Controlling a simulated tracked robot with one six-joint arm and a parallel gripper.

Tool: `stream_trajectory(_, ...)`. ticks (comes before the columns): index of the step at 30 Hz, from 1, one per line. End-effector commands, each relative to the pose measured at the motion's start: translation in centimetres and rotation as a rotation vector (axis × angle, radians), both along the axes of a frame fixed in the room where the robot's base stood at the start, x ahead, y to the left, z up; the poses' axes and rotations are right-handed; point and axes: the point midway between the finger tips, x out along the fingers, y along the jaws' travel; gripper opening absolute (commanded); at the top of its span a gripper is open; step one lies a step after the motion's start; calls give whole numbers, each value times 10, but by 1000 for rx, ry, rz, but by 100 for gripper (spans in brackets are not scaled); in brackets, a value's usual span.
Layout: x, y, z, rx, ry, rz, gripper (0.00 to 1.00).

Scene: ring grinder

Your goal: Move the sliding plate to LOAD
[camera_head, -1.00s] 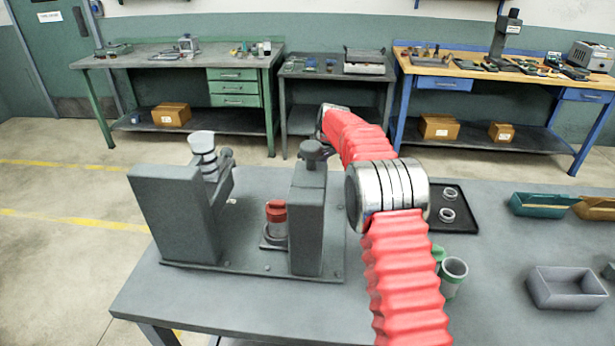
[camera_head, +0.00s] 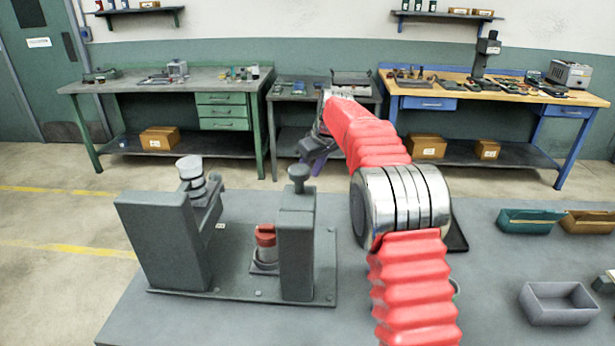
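The grinder stands on the grey table, its flat base (camera_head: 228,284) between a tall left block (camera_head: 160,240) and a narrower right post (camera_head: 296,245) topped by a dark knob (camera_head: 299,178). A red-topped cylinder (camera_head: 265,240) stands between them on a small grey plate (camera_head: 264,267), which looks like the sliding plate. My gripper (camera_head: 312,160) is dark, above and behind the right post, apart from the small plate. Its fingers are small and partly hidden, so I cannot tell their opening.
A pale grey bin (camera_head: 558,305), a teal bin (camera_head: 530,222) and an orange bin (camera_head: 588,224) are on the table's right. My red arm hides part of a black tray (camera_head: 457,235). Workbenches stand along the back wall.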

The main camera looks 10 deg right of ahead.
Motion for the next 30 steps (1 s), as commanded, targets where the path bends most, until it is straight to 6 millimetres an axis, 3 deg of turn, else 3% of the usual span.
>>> stream_trajectory(8, -3, -1, 5, 0, -2, -5, 45)
stream_trajectory(13, -19, -4, 24, -4, -5, -33, 45)
stream_trajectory(24, -92, -15, 86, -12, -18, -144, 45)
stream_trajectory(30, -132, -20, 109, -16, -25, -200, 45)
